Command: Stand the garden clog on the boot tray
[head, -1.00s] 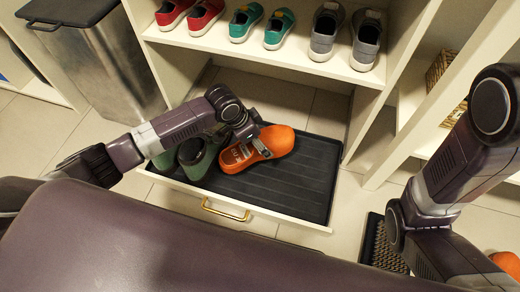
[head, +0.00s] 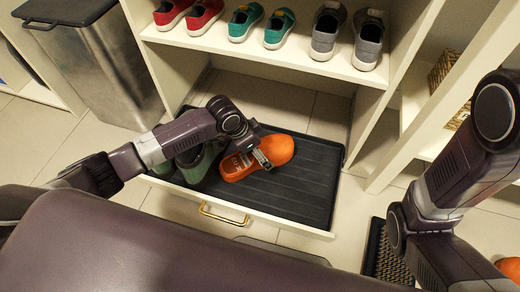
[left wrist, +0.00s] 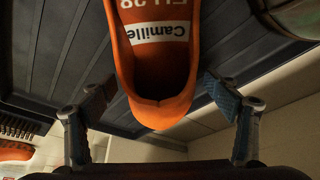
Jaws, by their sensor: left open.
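My left gripper (head: 256,156) is at the clog's heel end. In the left wrist view the fingers of my left gripper (left wrist: 158,92) are spread, one on each side of the heel, with gaps visible. My right arm enters at the right, and its gripper is out of view.
Dark green boots (head: 197,160) stand left of the clog on the tray. The tray lies in a pulled-out drawer with a brass handle (head: 223,216). A shelf of shoes (head: 290,50) hangs above. Another orange item (head: 510,268) is at the lower right edge.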

